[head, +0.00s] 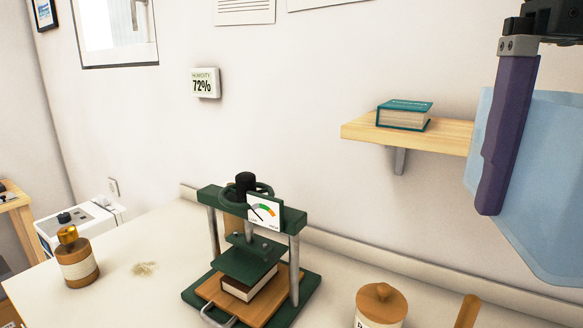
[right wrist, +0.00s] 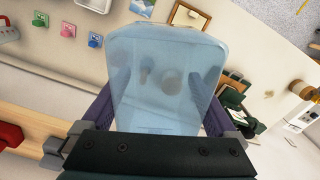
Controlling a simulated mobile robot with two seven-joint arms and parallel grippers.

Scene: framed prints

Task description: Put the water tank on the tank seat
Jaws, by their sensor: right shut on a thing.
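The water tank (head: 545,180) is a large pale-blue translucent container at the right edge of the head view. It is held in the air in front of the wall and partly cut off by the frame. My right gripper (head: 508,140) has a purple finger against it. In the right wrist view the tank (right wrist: 165,70) fills the middle between the two purple fingers of my right gripper (right wrist: 160,105), which is shut on it. No tank seat is clearly identifiable. A white appliance (head: 80,232) with a black knob stands at the far left. My left gripper is not in view.
A green press (head: 258,262) holding a book stands on the pale counter (head: 150,300). A brown bottle (head: 77,262) is left of it, a lidded jar (head: 381,308) right. A wooden shelf (head: 365,130) with a teal book (head: 404,114) is close to the tank.

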